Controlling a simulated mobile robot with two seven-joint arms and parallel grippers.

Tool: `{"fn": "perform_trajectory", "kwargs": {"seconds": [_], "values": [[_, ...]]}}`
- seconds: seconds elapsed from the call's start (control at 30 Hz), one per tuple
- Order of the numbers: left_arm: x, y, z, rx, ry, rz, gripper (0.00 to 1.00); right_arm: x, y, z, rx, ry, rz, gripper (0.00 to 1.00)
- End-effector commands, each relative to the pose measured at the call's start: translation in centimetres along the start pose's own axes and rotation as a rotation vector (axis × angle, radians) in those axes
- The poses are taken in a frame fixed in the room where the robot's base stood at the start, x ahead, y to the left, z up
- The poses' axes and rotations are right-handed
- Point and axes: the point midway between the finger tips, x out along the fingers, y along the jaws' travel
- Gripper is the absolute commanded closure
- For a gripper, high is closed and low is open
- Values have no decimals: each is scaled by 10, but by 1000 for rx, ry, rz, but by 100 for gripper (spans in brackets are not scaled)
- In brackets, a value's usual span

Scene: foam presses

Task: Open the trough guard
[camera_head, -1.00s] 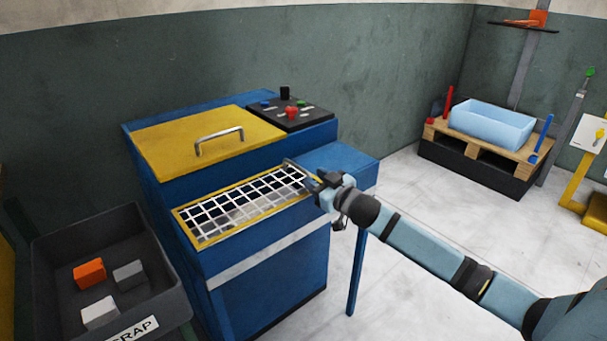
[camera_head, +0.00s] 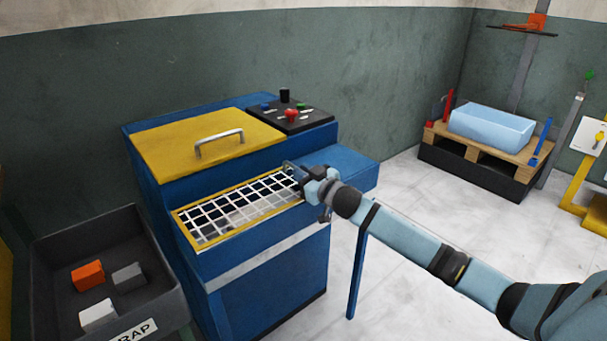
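The trough guard (camera_head: 235,208) is a white wire grid in a yellow frame. It lies flat over the trough on the front of the blue press (camera_head: 265,265). My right gripper (camera_head: 291,168) is at the right end of the guard, low over its far right corner. The gripper body hides that corner, and I cannot tell whether the fingers touch the guard or are closed. My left gripper is not in view.
A yellow lid (camera_head: 205,145) with a metal handle and a black control panel (camera_head: 291,116) with a red button sit behind the guard. A blue side shelf (camera_head: 345,168) lies right. A dark scrap bin (camera_head: 60,240) holds several blocks at left.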

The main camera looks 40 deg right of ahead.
Motion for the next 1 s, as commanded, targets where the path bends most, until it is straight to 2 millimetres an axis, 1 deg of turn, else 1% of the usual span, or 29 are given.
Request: {"fn": "perform_trajectory", "kwargs": {"seconds": [0.17, 0.27, 0.37, 0.47, 0.53, 0.57, 0.77, 0.87, 0.9, 1.0], "values": [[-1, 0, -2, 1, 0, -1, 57, 0, 2, -3, -4, 0, 3, 100], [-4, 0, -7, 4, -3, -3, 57, 0, 3, -10, -4, 0, 3, 100], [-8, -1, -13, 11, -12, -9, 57, 0, 4, -24, -3, 0, 3, 100], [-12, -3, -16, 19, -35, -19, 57, 0, 5, -43, -4, 0, 3, 100], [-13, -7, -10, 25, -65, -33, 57, 0, 4, -60, -4, 0, 4, 100], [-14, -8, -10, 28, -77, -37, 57, 0, 4, -68, -32, 0, 4, 100], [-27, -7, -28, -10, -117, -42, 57, 0, -6, -125, -202, 0, 3, 100], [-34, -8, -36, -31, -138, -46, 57, 0, -16, -153, -295, 0, 2, 100], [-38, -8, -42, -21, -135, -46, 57, 0, -21, -166, -333, 2, 2, 100], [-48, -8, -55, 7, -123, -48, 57, 1, -34, -193, -429, 1, 3, 100]]}}
